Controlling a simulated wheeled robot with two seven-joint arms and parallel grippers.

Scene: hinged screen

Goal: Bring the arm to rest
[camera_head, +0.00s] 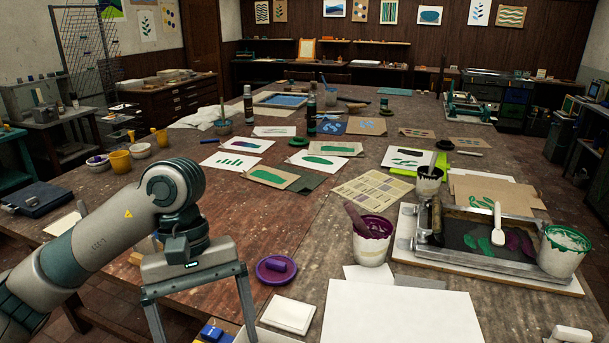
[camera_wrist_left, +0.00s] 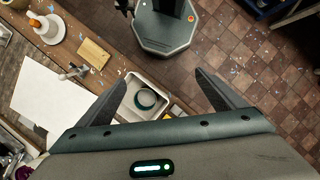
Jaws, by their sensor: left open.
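My left arm (camera_head: 90,240) comes in from the left over the near part of the wooden table. My left gripper (camera_head: 205,315) points down at the table's near edge, its fingers spread and nothing seen between them; the fingertips run toward the bottom of the head view. In the left wrist view the open left gripper (camera_wrist_left: 161,78) has its fingers wide apart above a white tray (camera_wrist_left: 131,84) holding a round container (camera_wrist_left: 145,98). The hinged screen (camera_head: 524,266) lies low over a white board at right, a white-handled tool on it.
A purple-stained pot (camera_head: 371,252), a purple lid (camera_head: 276,270) and a small white block (camera_head: 288,314) stand right of the gripper. A large white sheet (camera_head: 400,318) lies in front. A green-rimmed pot (camera_head: 562,254) stands by the screen. Floor (camera_wrist_left: 240,70) shows beyond the table edge.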

